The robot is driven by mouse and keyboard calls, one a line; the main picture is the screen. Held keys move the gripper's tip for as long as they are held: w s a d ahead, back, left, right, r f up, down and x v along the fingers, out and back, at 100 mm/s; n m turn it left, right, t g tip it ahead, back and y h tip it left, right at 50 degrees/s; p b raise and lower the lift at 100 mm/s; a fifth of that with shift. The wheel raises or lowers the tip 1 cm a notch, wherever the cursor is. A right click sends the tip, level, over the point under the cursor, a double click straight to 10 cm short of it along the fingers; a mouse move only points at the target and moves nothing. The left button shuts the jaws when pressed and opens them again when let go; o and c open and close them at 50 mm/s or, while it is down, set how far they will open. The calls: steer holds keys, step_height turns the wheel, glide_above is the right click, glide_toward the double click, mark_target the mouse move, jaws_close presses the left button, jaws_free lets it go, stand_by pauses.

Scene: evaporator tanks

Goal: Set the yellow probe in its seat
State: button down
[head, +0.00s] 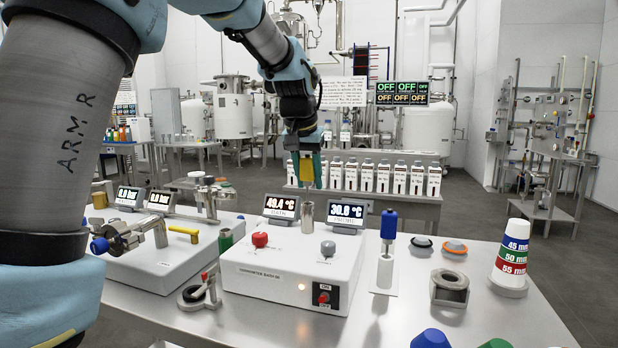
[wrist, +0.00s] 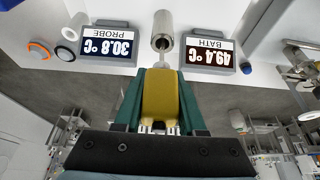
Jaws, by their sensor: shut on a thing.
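The yellow probe (wrist: 160,97) is in my gripper (wrist: 160,125), its yellow handle pinched between the two green fingers. In the head view my gripper (head: 307,172) hangs above the thermometer bath box (head: 290,262), fingers pointing down. The upright metal tube (head: 307,216) on the box, between the two displays, looks like the seat; it also shows in the wrist view (wrist: 162,32). The probe's thin metal stem points at the tube's open mouth. I cannot tell whether its tip is inside or just above. The bath display (head: 282,207) reads 49.4 °C, the probe display (head: 347,214) about 30.8 °C.
A blue-handled tool (head: 388,224) stands upright in a white holder right of the box. A red knob (head: 260,240) and a grey knob (head: 328,249) sit on the box. A striped cone (head: 512,255) stands far right. Bottles (head: 367,176) line a bench behind.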

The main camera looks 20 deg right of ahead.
steer(key=shift+c, duration=2.1)
jaws_free()
steer(key=b+v, duration=0.1)
steer(key=v, duration=1)
steer(key=shift+w, duration=0.1)
steer(key=shift+w+a, duration=0.15)
steer(key=shift+a, duration=0.05)
steer(key=w+a+f+n+y+p, duration=0.1)
steer(key=a+f+n+p, duration=0.15)
steer(key=a+p, duration=0.55)
steer(key=w+a+f+n+y+p, duration=0.1)
steer(key=a+f+n+p, duration=0.2)
steer(key=a, duration=0.8)
steer(key=s+a+f+n+g+p, duration=0.1)
steer(key=s+a+f+p, duration=0.1)
steer(key=s+a+p, duration=0.2)
steer(key=s+a+f+n+y+p, duration=0.1)
steer(key=s+a+p, duration=0.4)
steer(key=a, duration=0.6)
steer(key=shift+s+f+g, duration=0.4)
steer(key=shift+s+f, duration=0.45)
steer(key=shift+s, duration=0.2)
